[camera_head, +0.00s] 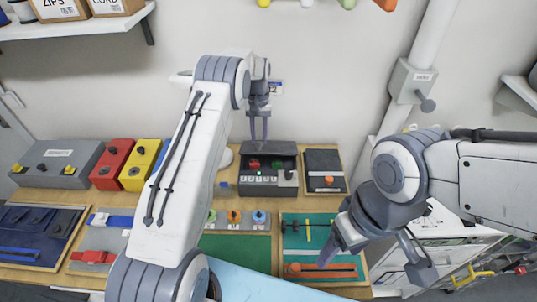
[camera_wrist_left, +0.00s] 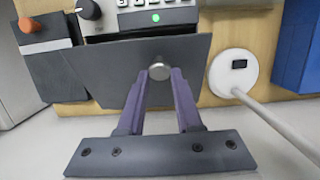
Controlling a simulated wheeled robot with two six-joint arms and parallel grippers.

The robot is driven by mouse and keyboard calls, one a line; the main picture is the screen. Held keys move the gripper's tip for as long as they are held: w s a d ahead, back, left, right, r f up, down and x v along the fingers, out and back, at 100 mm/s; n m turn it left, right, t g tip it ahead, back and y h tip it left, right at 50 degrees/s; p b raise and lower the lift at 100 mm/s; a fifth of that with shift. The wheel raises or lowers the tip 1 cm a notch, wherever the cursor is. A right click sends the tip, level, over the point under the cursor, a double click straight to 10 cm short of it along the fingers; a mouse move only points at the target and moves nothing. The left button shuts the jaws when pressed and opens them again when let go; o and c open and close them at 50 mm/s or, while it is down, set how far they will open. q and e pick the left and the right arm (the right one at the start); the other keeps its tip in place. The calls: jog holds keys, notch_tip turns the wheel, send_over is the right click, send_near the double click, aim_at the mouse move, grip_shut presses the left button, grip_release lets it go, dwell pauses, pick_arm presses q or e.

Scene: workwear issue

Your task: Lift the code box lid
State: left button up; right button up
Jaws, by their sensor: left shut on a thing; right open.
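The code box (camera_head: 262,188) is a dark box at the back of the table, with a keypad and a lit green light on its front. Its dark lid (camera_head: 284,148) stands raised at the back, and red and green parts show inside the box. My left gripper (camera_head: 259,139) is at the lid's upper edge. In the left wrist view, its fingers (camera_wrist_left: 160,80) are shut on the silver knob (camera_wrist_left: 158,71) of the lid (camera_wrist_left: 110,75). My right gripper (camera_head: 383,252) is open and empty over the table's front right, near the teal tray.
A dark panel with an orange knob (camera_head: 325,160) stands right of the box. Red (camera_head: 112,160) and yellow (camera_head: 140,162) boxes stand to the left. A teal tray (camera_head: 300,255) lies in front right. My left arm hides part of the table.

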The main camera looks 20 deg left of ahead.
pick_arm(q)
jog(key=shift+w+r, duration=0.1)
jog(key=shift+r, duration=0.05)
jog(key=shift+w+a+r+p, duration=0.2)
jog(key=shift+w+r+p, duration=0.35)
jog(key=shift+w+r, duration=0.15)
jog(key=shift+w+a+r+p, duration=0.1)
jog(key=shift+w+r+p, duration=0.1)
jog(key=shift+w+p, duration=0.1)
jog(key=shift+w+a+r+p, duration=0.15)
jog(key=shift+w+r+p, duration=0.2)
jog(key=shift+w, duration=0.1)
jog(key=shift+w+a+r+p, duration=0.15)
jog(key=shift+w+r+p, duration=0.15)
jog(key=shift+w+p, duration=0.15)
